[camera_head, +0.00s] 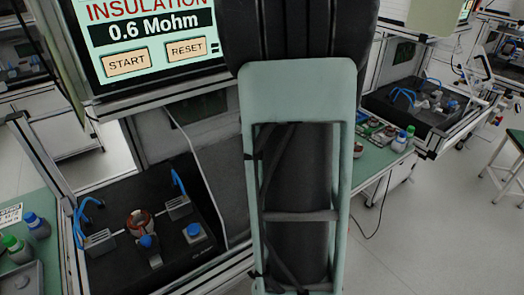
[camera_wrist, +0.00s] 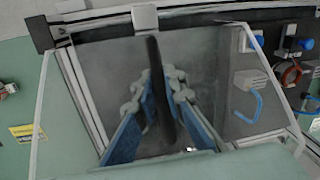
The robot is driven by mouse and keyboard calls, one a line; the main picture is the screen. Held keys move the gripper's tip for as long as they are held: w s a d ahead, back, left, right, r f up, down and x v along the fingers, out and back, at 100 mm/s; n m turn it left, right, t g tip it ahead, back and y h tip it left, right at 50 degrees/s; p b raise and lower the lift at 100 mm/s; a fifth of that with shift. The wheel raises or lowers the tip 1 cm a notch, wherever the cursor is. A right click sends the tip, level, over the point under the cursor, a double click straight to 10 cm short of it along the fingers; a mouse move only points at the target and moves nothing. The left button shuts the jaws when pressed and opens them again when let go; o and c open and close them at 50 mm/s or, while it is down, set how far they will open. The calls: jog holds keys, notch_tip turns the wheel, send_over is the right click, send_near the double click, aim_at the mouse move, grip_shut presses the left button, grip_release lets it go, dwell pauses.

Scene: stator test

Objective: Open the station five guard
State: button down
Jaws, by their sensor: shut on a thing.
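The guard is a see-through grey panel with a pale frame (camera_wrist: 75,95), filling the middle of the wrist view. A dark upright bar (camera_wrist: 157,65), seemingly its handle, stands between the blue-padded fingers of my gripper (camera_wrist: 158,82), which is shut on it. In the head view a grey panel (camera_head: 222,175), likely the same guard, shows partly beside my arm, which hides my gripper and the handle. A copper-wound stator (camera_head: 141,222) sits on the black fixture left of that panel; it also shows in the wrist view (camera_wrist: 290,74), right of the guard. I cannot read a station number.
A screen (camera_head: 150,40) above the station reads "INSULATION 0.6 Mohm" with START and RESET. Blue leads and clamps (camera_head: 97,238) flank the stator. A blue button box (camera_head: 195,232) sits right of it. Green benches with bottles (camera_head: 400,140) stand on both sides. Floor shows at lower right.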

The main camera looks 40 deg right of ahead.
jog(key=c, duration=2)
grip_release()
jog(key=shift+r, duration=0.1)
jog(key=r, duration=0.4)
jog(key=d+r, duration=0.1)
jog(key=r, duration=0.6)
jog(key=shift+w+d+r, duration=0.15)
jog(key=shift+d+r, duration=0.1)
jog(key=shift+r, duration=0.15)
